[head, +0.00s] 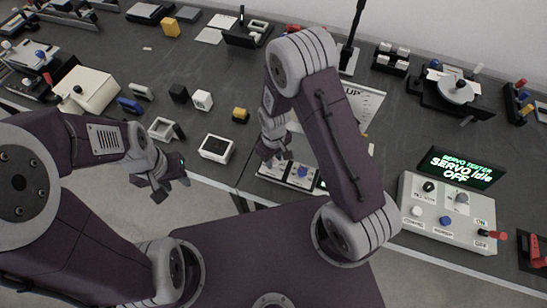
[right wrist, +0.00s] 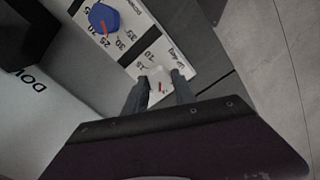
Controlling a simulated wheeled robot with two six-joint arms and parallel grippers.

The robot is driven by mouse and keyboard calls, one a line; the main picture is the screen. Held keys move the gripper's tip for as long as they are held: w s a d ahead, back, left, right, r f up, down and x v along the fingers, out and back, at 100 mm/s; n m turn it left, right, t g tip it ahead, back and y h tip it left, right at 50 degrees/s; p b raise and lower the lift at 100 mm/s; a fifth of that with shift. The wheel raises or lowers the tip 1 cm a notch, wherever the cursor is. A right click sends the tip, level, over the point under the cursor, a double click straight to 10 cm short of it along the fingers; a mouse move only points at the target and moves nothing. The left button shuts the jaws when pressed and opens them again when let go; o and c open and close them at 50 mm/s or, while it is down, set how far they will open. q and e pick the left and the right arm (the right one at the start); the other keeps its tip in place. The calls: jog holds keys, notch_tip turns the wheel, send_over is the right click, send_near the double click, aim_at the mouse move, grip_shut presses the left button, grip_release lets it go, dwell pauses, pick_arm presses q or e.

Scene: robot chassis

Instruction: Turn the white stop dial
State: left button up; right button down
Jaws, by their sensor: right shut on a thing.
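The white stop dial (right wrist: 160,80), with a red mark, sits at the end of a white panel with printed numbers. In the right wrist view my right gripper (right wrist: 160,88) has a finger on each side of it and is shut on it. In the head view my right gripper (head: 270,158) is over the left end of that panel (head: 290,178) and mostly hides the dial. My left gripper (head: 170,185) is open and empty, in the air before the table's front edge.
A blue dial (right wrist: 103,18) is on the same panel, close to the white one. A servo tester box (head: 447,225) with a screen reading "SERVO Idle OFF" stands at the right.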

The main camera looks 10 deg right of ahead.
aim_at(274, 161)
jog(key=shift+r+n, duration=0.1)
jog(key=shift+n, duration=0.7)
jog(key=shift+w, duration=0.1)
jog(key=c, duration=1.1)
grip_release()
jog(key=shift+o, duration=0.4)
notch_tip(274, 161, up, 9)
